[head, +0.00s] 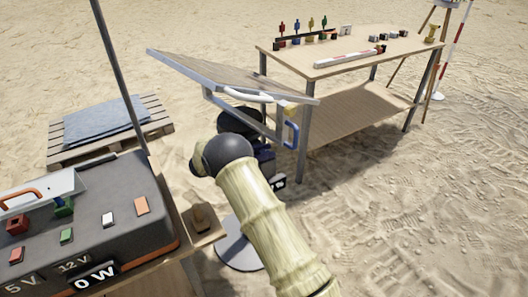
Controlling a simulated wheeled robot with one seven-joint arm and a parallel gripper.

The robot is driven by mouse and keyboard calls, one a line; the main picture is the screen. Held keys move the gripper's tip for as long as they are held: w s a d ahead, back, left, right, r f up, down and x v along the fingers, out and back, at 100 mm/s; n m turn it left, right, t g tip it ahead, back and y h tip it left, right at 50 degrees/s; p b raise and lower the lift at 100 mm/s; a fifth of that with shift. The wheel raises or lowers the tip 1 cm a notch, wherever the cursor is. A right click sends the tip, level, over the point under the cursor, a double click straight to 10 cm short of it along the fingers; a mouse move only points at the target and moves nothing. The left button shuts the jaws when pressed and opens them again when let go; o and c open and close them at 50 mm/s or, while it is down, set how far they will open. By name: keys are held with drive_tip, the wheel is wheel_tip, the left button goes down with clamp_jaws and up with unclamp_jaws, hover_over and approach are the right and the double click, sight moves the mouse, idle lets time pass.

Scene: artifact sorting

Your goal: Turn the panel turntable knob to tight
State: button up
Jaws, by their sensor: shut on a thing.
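The tilted panel (185,68) is seen nearly edge-on above a grey frame, left of the long wooden table. A white curved handle (248,97) is under its edge, and a blue handle (291,134) is on the frame's right side. A round grey base (238,245) shows on the sand below, partly behind my arm. My bamboo-like arm link reaches up from the bottom edge to a dark joint in front of the panel stand. Dark parts behind it cannot be told apart. The turntable knob and my gripper's fingertips are hidden there.
A grey box (120,215) with coloured blocks and voltage labels stands at lower left beside a thin pole (118,70). Open sand lies at right.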

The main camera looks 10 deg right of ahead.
drive_tip(key=o, duration=1)
drive_tip(key=shift+r, duration=0.1)
drive_tip(key=shift+c, duration=0.2)
drive_tip(key=shift+a, duration=0.1)
drive_tip(key=a, duration=0.7)
drive_tip(key=shift+s+a, duration=0.15)
drive_tip(key=shift+s, duration=0.2)
